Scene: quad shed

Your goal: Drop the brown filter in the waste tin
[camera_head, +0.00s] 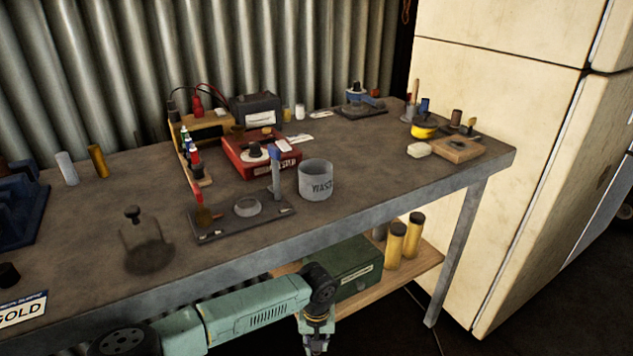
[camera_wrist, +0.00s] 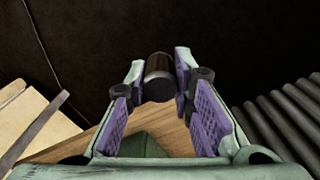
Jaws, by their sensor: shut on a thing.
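The waste tin (camera_head: 316,183) is a grey, open-topped can lettered "WASTE". It stands upright near the front edge of the workbench (camera_head: 345,208). My gripper (camera_wrist: 160,74) is shut on the brown filter (camera_wrist: 158,88), a dark brown cylinder with a black end, held between the purple-padded fingers. In the head view my gripper (camera_head: 317,345) hangs in front of the bench, below its top, to the front of the tin. The filter cannot be made out in the head view.
A lower shelf (camera_head: 433,262) holds a green box (camera_head: 355,268) and yellow cylinders (camera_head: 396,246). Beside the tin are a black tray (camera_head: 240,225) with a small upright post and a red box (camera_head: 250,150). A cream fridge (camera_head: 500,120) stands right. Bare bench lies right of the tin.

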